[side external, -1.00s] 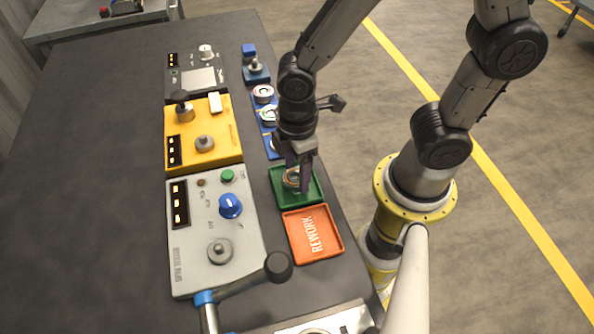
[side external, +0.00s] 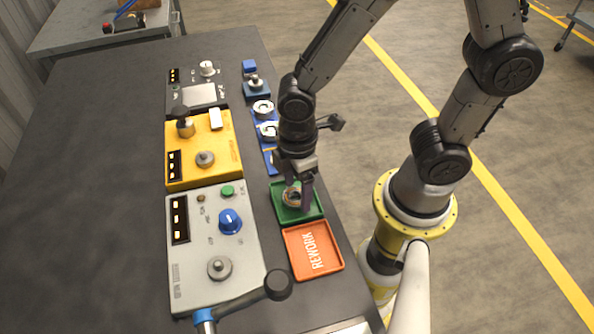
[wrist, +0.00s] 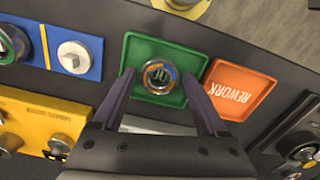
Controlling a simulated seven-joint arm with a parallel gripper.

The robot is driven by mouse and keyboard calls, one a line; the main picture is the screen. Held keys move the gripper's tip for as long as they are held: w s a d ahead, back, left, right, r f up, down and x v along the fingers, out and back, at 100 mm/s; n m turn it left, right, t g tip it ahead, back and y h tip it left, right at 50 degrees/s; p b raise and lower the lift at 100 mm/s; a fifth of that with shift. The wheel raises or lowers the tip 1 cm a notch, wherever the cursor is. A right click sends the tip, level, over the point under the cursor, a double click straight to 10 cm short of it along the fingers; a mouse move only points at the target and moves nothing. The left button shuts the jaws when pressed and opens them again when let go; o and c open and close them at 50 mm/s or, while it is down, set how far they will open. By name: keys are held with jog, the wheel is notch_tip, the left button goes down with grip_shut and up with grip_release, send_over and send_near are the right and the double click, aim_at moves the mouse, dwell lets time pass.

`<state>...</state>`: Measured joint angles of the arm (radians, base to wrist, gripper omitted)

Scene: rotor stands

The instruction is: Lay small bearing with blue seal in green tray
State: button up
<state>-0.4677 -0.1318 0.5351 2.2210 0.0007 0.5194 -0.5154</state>
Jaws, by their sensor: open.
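The green tray (side external: 279,213) lies near the table edge. A small ring-shaped bearing (wrist: 160,77) with a metallic rim and a dark centre sits in the middle of the tray. It also shows in the side view (side external: 291,196), partly behind a finger. Whether its seal is blue is hard to tell; there are bluish and orange tints on the ring. My gripper (wrist: 158,76) is open low over the tray, one finger on each side of the bearing, with a visible gap between fingers and ring in the wrist view.
The orange REWORK tray (side external: 329,265) lies right beside the green one. Blue holders with round parts (side external: 268,131) stand on the other side. A yellow unit (side external: 222,168) and a grey unit with a blue knob (side external: 190,275) stand left of the trays. Bare dark table lies further left.

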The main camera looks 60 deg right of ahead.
notch_tip(320, 180, up, 11)
jog(key=s+d+r+m+t, duration=0.5)
jog(key=d+r+m, duration=0.2)
jog(key=d+m, duration=0.4)
jog(key=shift+s+r+t, duration=0.15)
jog(key=shift+r+t, duration=0.15)
jog(key=shift+r, duration=0.1)
dwell(0.8)
